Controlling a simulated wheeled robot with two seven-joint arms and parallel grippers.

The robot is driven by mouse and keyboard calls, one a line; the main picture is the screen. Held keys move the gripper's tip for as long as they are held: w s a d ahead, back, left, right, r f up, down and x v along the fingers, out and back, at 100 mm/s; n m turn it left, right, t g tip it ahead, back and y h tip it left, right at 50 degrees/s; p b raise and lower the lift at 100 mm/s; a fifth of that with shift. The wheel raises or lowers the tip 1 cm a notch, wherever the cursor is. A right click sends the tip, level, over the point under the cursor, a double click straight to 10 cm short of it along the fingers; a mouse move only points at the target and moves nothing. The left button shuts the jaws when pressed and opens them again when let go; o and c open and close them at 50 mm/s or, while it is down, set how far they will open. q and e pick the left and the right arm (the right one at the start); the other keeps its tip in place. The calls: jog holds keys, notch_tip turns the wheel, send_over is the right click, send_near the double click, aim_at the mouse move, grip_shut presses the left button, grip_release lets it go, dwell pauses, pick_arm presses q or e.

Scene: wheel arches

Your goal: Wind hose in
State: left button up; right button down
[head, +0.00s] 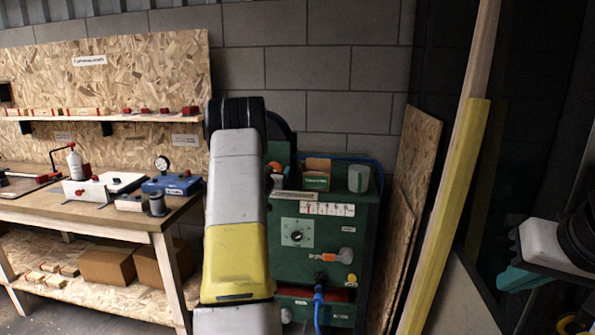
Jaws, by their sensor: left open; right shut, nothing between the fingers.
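A green machine cabinet (296,262) stands in the middle against the block wall. A blue hose (319,300) hangs from a dark fitting low on its front. An orange knob (275,166) shows at the upper left of the cabinet, just right of my raised grey and yellow arm. My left gripper (275,181) seems to show as a small pale and dark part just below this knob, mostly hidden behind my arm. I cannot tell whether it touches the knob. The arm also hides the cabinet's left side. Part of my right arm shows at the right edge; its gripper is not visible.
A wooden workbench (150,222) with a blue gauge box (172,184) and tools stands at the left.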

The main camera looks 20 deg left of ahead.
pick_arm(q)
jog(key=shift+c, duration=0.4)
jog(key=c, duration=1.3)
jog(key=shift+m, duration=0.4)
jog(key=m, duration=0.3)
jog(key=shift+m, duration=0.4)
jog(key=m, duration=0.4)
jog(key=shift+m, duration=0.3)
jog(key=m, duration=0.4)
jog(key=shift+w+d, duration=0.1)
jog(key=shift+m, duration=2)
jog(key=shift+f, duration=0.1)
